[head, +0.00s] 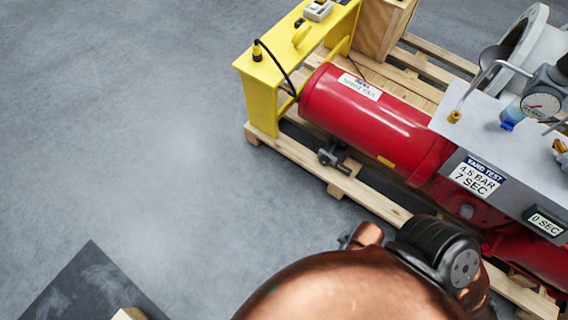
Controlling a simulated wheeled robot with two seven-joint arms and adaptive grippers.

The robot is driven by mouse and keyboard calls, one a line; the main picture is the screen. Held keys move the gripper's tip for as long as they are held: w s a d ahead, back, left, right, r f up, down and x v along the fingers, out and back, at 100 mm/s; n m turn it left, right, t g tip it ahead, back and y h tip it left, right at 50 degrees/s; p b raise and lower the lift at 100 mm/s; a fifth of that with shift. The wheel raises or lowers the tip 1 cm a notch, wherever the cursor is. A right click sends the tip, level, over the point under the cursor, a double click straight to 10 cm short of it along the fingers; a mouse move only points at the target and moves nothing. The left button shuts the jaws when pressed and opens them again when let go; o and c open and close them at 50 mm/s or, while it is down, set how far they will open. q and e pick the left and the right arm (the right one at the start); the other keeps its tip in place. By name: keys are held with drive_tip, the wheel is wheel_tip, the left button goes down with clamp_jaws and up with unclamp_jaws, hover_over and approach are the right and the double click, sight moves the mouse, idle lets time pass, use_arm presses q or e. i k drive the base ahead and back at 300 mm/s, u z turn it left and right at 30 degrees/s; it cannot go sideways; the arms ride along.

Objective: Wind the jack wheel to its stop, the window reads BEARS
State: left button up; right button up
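I cannot make out a jack wheel or a window reading BEARS in the head view. The red actuator cylinder (375,120) lies on a wooden pallet, its left end inside a yellow frame (262,92). A small dark fitting (334,155) sits below the cylinder near the pallet edge. A white label (360,87) on the cylinder is too small to read surely. A grey plate carries a sign (478,176) reading YARD TEST, 4.5 BAR, 7 SEC. A small window (546,224) reads 0 SEC. Neither gripper shows; my copper-coloured arm covers the bottom centre.
A pressure gauge (541,106) and pipework stand at the right. The pallet's front board (368,196) borders clear grey floor. A dark mat (88,285) lies at lower left.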

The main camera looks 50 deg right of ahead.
sight(325, 161)
drive_tip(key=u, duration=0.25)
drive_tip(key=i, duration=3.15)
drive_tip(key=z, duration=4.2)
drive_tip(key=i, duration=0.5)
